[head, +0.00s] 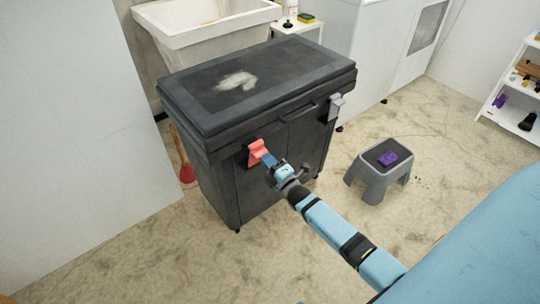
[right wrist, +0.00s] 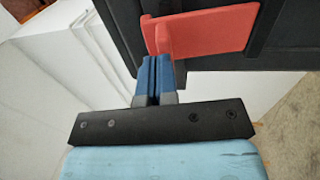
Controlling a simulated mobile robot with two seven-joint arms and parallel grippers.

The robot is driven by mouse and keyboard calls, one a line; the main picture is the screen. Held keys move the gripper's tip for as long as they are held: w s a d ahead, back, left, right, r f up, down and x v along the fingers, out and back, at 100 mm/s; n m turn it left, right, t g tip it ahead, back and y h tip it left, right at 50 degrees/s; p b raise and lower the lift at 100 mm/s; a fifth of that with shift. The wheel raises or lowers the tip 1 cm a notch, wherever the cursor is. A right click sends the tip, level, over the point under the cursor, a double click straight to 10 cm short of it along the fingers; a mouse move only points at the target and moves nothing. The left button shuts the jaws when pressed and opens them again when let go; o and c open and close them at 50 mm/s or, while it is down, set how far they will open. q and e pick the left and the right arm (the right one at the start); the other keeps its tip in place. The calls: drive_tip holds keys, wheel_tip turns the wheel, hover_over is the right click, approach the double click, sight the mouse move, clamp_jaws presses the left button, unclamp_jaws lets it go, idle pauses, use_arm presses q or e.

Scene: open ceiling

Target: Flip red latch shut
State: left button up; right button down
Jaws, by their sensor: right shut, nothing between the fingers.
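The red latch (head: 256,151) is on the front of a dark grey lidded cabinet (head: 215,170), just below the lid edge, left of the middle. In the right wrist view the red latch (right wrist: 215,32) shows as a flat plate with a raised lip at its left end. My right gripper (head: 266,157) is shut and empty, its blue fingertips (right wrist: 154,62) right at the latch's lip. They look touching or very near; I cannot tell which. A grey latch (head: 336,106) is at the cabinet's right front. My left gripper is not in view.
A grey step stool (head: 379,170) with a purple item (head: 388,159) on it stands right of the cabinet. A white sink (head: 205,22) is behind. A red plunger (head: 186,170) stands at the left by a white wall. Floor in front is clear.

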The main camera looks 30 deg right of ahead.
sight(258, 147)
drive_tip(key=shift+w+r+g+p, duration=0.7)
drive_tip(key=shift+r+g+p, duration=0.1)
drive_tip(key=shift+p, duration=0.25)
drive_tip(key=shift+w+a, duration=0.1)
drive_tip(key=shift+w, duration=0.35)
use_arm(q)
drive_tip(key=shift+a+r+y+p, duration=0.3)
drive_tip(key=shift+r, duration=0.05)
use_arm(e)
drive_tip(key=shift+r, duration=0.15)
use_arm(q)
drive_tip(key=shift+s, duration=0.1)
use_arm(e)
drive_tip(key=shift+w+r, duration=0.15)
